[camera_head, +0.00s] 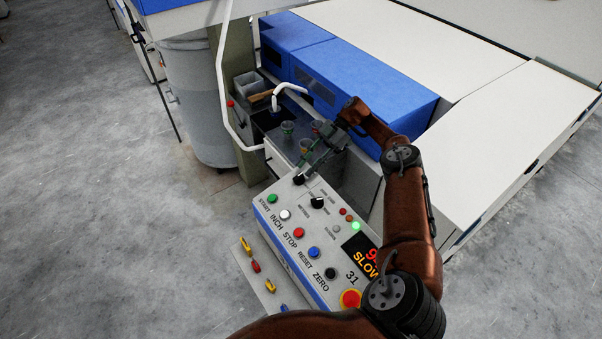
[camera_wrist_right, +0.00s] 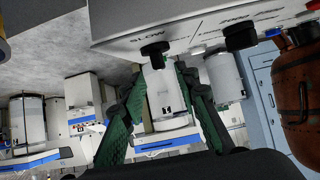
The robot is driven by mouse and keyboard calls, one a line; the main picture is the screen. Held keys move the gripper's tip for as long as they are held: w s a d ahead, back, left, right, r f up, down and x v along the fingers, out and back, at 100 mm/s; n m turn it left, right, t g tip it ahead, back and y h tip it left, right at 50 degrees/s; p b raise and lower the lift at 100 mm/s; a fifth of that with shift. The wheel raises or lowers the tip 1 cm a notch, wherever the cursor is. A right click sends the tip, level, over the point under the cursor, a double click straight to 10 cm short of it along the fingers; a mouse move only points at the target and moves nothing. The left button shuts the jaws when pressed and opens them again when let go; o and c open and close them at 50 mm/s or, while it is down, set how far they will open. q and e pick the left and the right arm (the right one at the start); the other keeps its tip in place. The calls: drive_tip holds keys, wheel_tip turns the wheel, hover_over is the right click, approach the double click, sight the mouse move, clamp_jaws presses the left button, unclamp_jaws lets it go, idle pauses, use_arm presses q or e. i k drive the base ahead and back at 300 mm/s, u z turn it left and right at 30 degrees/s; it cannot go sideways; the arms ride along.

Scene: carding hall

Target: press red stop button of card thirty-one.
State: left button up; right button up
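The control panel of card 31 (camera_head: 268,205) faces up in the head view, with a row of buttons labelled START, INCH, STOP, RESET and ZERO. The red stop button (camera_head: 299,232) is in the middle of the row, uncovered. My right gripper (camera_head: 308,168) is at the panel's far edge, by a black selector knob (camera_head: 298,179), away from the red button. In the right wrist view the green fingers (camera_wrist_right: 160,76) are spread, with nothing held between them. The knob marked SLOW (camera_wrist_right: 153,53) shows just beyond the fingertips. The red button is not seen there. My left gripper is out of view.
A larger red-and-yellow button (camera_head: 350,299) sits at the panel's near right. A lit display (camera_head: 365,255) reads SLOW, partly behind my arm. A small tray (camera_head: 243,259) with coloured tools lies left of the panel. A white bent pipe (camera_head: 222,90) rises behind.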

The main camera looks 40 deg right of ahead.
sight(298, 232)
drive_tip(key=k, duration=2)
